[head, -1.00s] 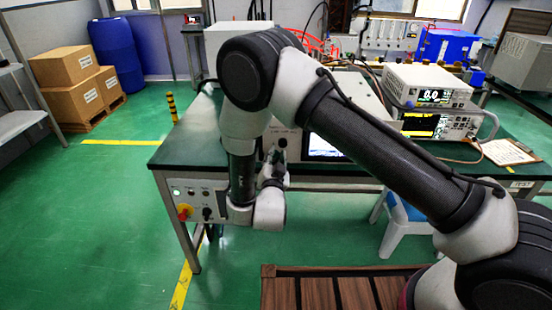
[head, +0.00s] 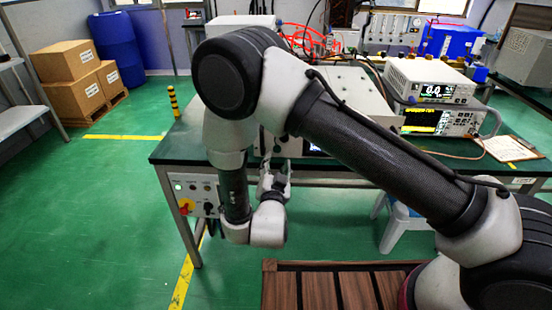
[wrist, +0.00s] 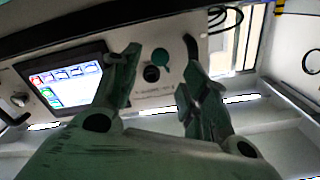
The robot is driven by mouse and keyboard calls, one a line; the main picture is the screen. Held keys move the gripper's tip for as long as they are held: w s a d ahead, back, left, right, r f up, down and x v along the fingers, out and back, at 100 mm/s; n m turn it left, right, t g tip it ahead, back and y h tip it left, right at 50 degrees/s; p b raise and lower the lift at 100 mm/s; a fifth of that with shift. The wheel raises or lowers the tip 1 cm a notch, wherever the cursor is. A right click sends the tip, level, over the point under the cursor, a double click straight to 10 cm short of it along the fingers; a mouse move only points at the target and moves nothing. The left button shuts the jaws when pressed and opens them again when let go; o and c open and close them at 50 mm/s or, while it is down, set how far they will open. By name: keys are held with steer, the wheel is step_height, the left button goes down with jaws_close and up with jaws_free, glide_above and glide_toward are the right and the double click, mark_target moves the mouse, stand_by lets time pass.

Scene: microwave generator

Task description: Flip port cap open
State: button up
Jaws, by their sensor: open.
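The instrument with the port has a pale front panel in the wrist view, with a lit screen (wrist: 65,82) on the left. Right of the screen, a round green cap (wrist: 161,55) shows just above a dark round port (wrist: 151,73). The cap looks raised off the port, but its exact angle is hard to tell. My gripper (wrist: 158,72) is open and empty, one finger either side of the port in the picture; contact with the cap is not visible. In the head view, my gripper (head: 275,165) is in front of the table edge, and my arm hides much of the instrument.
The green-topped table (head: 180,147) carries stacked instruments (head: 432,95) and a clipboard (head: 510,148) on the right. A control box with a red-and-yellow knob (head: 187,206) hangs under its front left. A white stool (head: 400,225) stands underneath.

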mark_target(277, 151)
steer(key=shift+s, duration=0.7)
steer(key=w+m, duration=0.7)
steer(key=shift+d+r, duration=0.15)
steer(key=shift+d, duration=0.05)
jaws_close()
